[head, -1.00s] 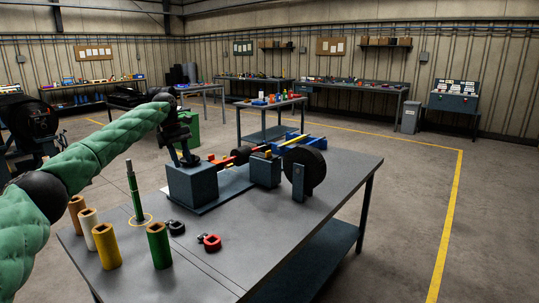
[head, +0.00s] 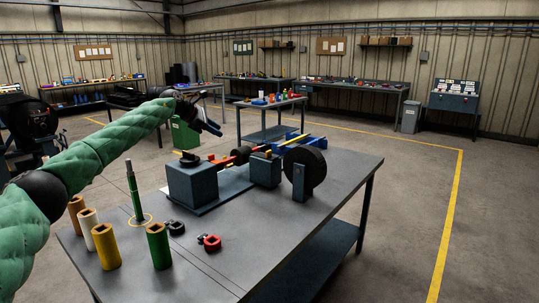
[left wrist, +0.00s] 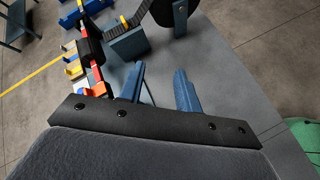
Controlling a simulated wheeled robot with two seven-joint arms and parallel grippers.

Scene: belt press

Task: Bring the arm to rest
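My left arm comes in from the left in the head view, and its gripper (head: 212,122) is up in the air above and behind the blue-grey block (head: 195,186) of the belt press. In the left wrist view its two blue fingers (left wrist: 158,88) stand apart with nothing between them. The gripper is clear of the press and the table. The press's black wheel (head: 305,171) stands on the table (head: 240,240), and a dark belt (left wrist: 145,12) shows in the left wrist view. My right gripper is not in view.
At the table's near left stand a dark green rod (head: 135,190) in a yellow ring, and brown, white, yellow (head: 109,253) and green (head: 159,246) sleeves. Black (head: 176,228) and red (head: 210,242) collars lie beside them. The table's front right is bare.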

